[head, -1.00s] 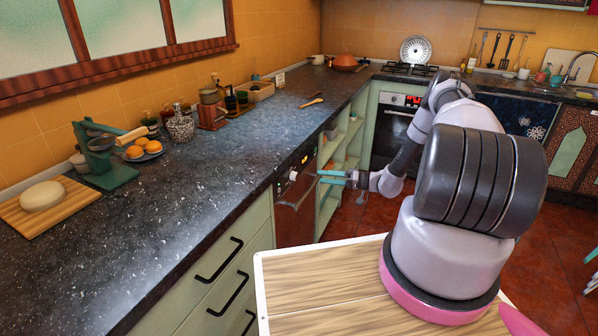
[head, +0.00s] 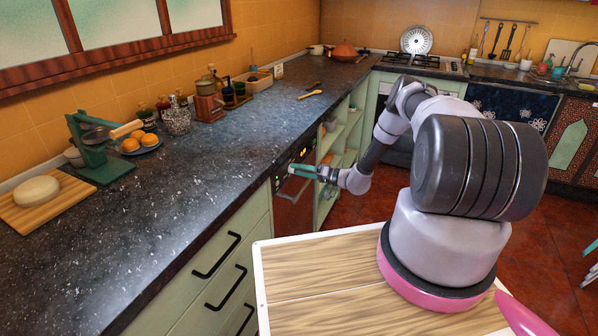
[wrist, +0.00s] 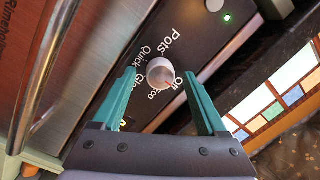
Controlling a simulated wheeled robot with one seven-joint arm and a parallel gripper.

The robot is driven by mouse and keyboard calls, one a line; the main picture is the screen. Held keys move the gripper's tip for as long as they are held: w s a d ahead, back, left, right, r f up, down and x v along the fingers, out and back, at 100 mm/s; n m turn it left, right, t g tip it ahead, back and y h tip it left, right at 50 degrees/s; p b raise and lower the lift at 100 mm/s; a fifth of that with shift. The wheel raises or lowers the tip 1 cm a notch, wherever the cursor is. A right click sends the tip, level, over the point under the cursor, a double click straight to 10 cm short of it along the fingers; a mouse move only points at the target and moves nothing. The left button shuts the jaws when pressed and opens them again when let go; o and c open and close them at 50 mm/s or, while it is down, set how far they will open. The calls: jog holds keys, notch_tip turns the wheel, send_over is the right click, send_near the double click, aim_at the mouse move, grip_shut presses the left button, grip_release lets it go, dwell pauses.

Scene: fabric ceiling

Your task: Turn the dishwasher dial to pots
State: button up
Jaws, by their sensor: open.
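The dishwasher (head: 293,207) has a reddish-brown front and a dark control panel under the counter edge. In the wrist view its round silver dial (wrist: 160,73) sits on the panel. Labels including Pots, Quick, Eco and Off surround it. A small red mark on the dial's rim appears to face Off. My gripper (head: 291,169) is at the panel with its teal fingers open. In the wrist view one finger is on each side of the dial, with gaps visible. The dial is hidden behind the fingers in the head view.
A metal handle bar (wrist: 45,75) runs along the dishwasher door in the wrist view. A green light (wrist: 227,17) glows on the panel. The dark countertop (head: 190,205) overhangs the panel. Drawers with black handles (head: 217,256) stand to the left, open shelves (head: 335,165) to the right.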

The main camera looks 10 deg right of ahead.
jog(key=shift+a, duration=0.1)
grip_shut()
dwell(0.3)
